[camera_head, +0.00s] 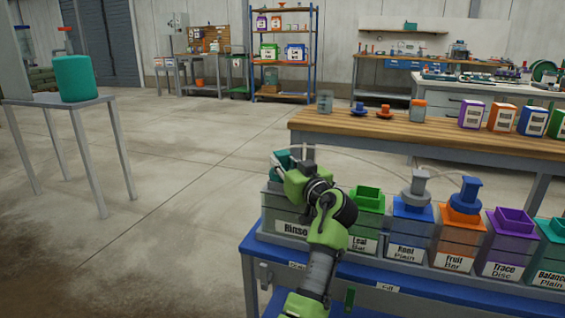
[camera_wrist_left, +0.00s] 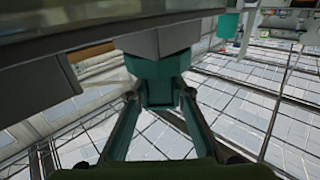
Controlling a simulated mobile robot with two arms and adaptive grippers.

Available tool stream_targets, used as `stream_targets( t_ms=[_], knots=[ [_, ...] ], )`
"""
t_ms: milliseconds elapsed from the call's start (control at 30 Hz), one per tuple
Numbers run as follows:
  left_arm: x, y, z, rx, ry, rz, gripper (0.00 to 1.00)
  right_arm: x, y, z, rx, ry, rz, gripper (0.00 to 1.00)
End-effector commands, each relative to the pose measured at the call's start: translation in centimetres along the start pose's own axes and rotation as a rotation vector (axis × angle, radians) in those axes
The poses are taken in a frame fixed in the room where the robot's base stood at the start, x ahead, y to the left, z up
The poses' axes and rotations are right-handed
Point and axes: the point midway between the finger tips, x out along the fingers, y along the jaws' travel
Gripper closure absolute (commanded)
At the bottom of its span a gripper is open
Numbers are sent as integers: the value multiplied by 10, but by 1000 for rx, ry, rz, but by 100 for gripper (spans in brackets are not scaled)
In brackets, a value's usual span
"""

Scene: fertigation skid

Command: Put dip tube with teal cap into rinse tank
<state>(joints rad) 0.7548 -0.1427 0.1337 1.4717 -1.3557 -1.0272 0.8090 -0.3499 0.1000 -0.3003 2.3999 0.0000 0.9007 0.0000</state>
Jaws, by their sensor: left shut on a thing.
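The rinse tank (camera_head: 286,222) is the grey tank labelled "Rinse" at the left end of the blue skid. My left gripper (camera_head: 298,172) is over its top and hides much of it. A teal part (camera_head: 283,158) shows just behind the gripper; I cannot tell whether it is the dip tube's cap or the tank's neck. In the left wrist view, my fingers (camera_wrist_left: 162,100) are shut on the teal cap (camera_wrist_left: 165,68) of the dip tube. The tube below the cap is hidden, so I cannot tell how far it is inside the tank. My right gripper is not in view.
To the right stand tanks with green (camera_head: 367,200), grey-blue (camera_head: 410,215), orange (camera_head: 455,225) and purple (camera_head: 512,220) tops, two holding dip tubes. Thin hoses (camera_head: 380,155) arch above them. A wooden bench (camera_head: 420,135) stands behind.

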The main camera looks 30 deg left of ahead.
Motion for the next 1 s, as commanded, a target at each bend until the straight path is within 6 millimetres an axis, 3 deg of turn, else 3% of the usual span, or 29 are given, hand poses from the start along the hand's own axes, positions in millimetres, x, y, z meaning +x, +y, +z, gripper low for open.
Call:
stream_targets(
  t_ms=[167,200,233,267,667,1000],
  knots=[
    [0,0,-1,0,1,0,100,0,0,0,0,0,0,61],
    [0,0,-1,0,1,0,70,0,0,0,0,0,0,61],
    [0,0,-1,0,1,0,62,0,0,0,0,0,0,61],
    [0,0,-1,0,1,0,61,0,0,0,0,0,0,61],
    [-6,0,1,0,-1,1,61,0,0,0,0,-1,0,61],
    [-60,1,1,-1,-2,2,61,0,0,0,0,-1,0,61]
  ],
)
